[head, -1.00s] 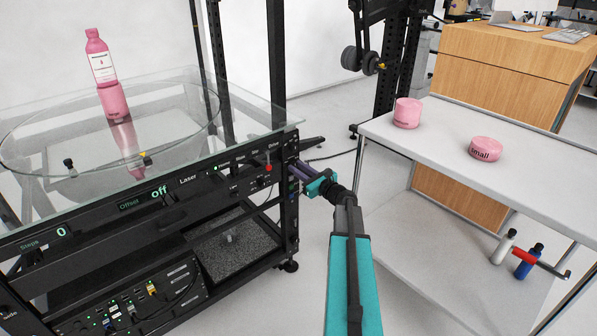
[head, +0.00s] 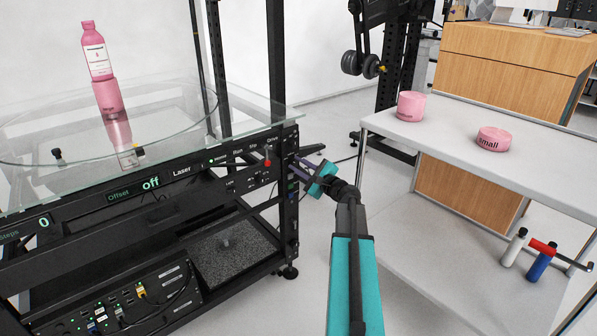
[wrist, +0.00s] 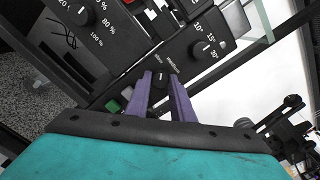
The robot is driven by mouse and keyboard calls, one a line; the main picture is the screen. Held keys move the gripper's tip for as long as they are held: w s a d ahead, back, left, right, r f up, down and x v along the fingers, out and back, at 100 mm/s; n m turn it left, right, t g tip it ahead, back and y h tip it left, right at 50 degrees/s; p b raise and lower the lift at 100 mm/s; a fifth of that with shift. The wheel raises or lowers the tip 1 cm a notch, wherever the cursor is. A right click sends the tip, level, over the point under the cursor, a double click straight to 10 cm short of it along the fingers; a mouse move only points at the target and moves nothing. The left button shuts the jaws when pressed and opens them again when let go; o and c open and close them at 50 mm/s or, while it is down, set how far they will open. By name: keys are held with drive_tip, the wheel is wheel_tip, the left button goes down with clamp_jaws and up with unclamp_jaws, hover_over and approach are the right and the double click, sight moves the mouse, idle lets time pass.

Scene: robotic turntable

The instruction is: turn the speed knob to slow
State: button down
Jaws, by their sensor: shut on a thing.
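My gripper (head: 293,166) reaches in from the right to the side end of the black turntable panel (head: 150,185). In the wrist view my gripper (wrist: 161,76) has its two purple fingers on either side of the black speed knob (wrist: 159,81), closed on it. Small white labels that seem to read "slow" and "medium" lie just beyond the fingertips. In the head view the knob is too small or hidden to tell.
Other knobs sit near my fingers: a percent knob (wrist: 84,14) and an angle knob (wrist: 200,48). A green button (wrist: 113,106) is left of them. A pink bottle (head: 97,52) stands on a pink riser (head: 108,97) on the glass turntable. A white table (head: 440,133) stands at right.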

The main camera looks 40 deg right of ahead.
drive_tip(key=shift+n, duration=0.3)
drive_tip(key=c, duration=1.5)
unclamp_jaws()
drive_tip(key=shift+c, duration=0.2)
drive_tip(key=shift+s, duration=0.1)
drive_tip(key=s+p, duration=0.2)
drive_tip(key=s, duration=1.1)
drive_tip(key=shift+s, duration=0.35)
